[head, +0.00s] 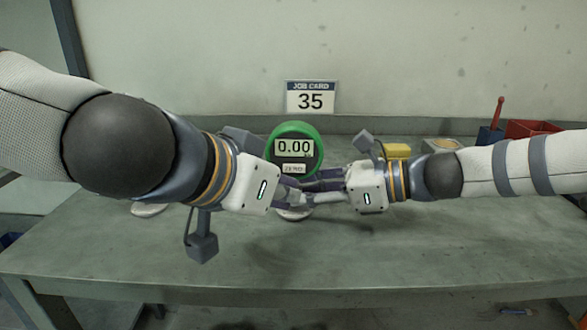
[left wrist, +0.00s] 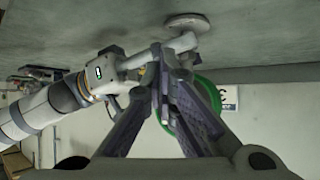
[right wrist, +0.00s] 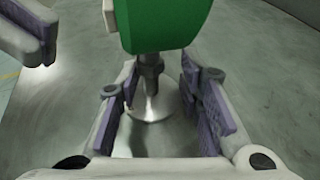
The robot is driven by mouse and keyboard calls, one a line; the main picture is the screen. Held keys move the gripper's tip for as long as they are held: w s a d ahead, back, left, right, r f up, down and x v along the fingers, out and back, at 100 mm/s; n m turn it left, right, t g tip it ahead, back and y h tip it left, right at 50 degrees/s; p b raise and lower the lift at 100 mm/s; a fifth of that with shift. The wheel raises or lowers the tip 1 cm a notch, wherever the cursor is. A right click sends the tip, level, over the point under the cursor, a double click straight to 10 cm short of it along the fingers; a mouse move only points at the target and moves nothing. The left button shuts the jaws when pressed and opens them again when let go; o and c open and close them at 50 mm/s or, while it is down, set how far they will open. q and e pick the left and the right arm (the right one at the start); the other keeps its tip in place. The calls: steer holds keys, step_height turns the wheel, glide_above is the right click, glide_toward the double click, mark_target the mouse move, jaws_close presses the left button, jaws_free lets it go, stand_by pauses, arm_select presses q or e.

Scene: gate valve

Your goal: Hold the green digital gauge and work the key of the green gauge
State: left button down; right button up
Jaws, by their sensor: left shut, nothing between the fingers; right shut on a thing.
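The green digital gauge (head: 297,129) stands upright near the middle of the bench, its display reading 0.00 above a key marked ZERO (head: 293,168). Its round pale base (head: 293,214) shows below, and the right wrist view shows the gauge's green body (right wrist: 165,28) on a metal stem (right wrist: 149,78). My right gripper (right wrist: 153,92) is shut on the stem below the body. My left gripper (head: 297,190) is shut and empty, just in front of the gauge below the key; its fingers (left wrist: 163,55) meet in the left wrist view. I cannot tell whether it touches anything.
A JOB CARD sign (head: 311,97) reading 35 is behind the gauge. A yellow block (head: 397,150), a blue holder with a red handle (head: 492,132) and a red bin (head: 530,129) are at the back right. A pale disc (head: 148,210) lies at left. The bench front (head: 330,255) is clear.

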arm_select(q)
steer(key=shift+s+a, duration=0.15)
steer(key=shift+s, duration=1.65)
arm_select(e)
steer(key=shift+f, duration=0.35)
steer(key=o, duration=0.9)
steer(key=shift+s, duration=0.1)
arm_select(q)
steer(key=shift+w+f, duration=0.1)
arm_select(e)
steer(key=shift+r, duration=0.1)
